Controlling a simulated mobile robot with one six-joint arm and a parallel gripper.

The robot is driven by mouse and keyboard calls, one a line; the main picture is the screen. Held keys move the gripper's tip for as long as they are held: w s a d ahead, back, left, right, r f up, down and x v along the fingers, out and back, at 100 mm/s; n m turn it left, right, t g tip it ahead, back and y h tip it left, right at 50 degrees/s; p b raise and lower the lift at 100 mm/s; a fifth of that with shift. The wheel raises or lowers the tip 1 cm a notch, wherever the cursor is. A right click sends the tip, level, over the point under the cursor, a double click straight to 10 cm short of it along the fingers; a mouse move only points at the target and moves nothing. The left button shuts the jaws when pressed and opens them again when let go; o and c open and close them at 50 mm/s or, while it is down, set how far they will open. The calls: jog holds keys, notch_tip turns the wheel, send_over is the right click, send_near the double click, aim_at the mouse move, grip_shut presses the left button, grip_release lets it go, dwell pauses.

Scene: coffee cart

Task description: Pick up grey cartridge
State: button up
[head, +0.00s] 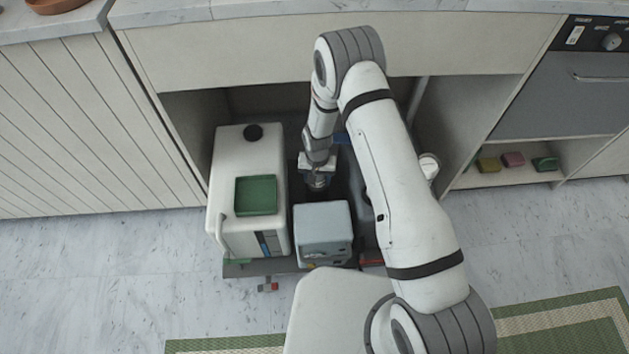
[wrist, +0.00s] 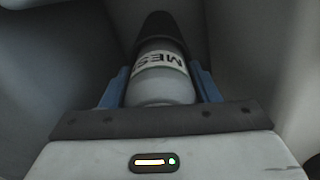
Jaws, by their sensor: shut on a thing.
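The grey cartridge (wrist: 162,90) shows in the wrist view as a grey cylinder with a pale label reading "MES" and a dark cap at its far end. My gripper (wrist: 160,88) has its blue fingers on both sides of it and is shut on it. In the head view my gripper (head: 317,178) points down into the open cabinet bay, behind the grey-blue box. There the cartridge is mostly hidden by my gripper and the shade, so I cannot tell whether it is clear of its support.
A white tank (head: 232,172) with a black cap and green panel stands left of my gripper. A grey-blue box (head: 323,232) stands in front. The counter edge (head: 270,10) runs above the bay. Coloured sponges (head: 513,160) lie on a shelf at right.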

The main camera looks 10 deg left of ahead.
jog(key=c, duration=0.6)
jog(key=shift+o, duration=0.2)
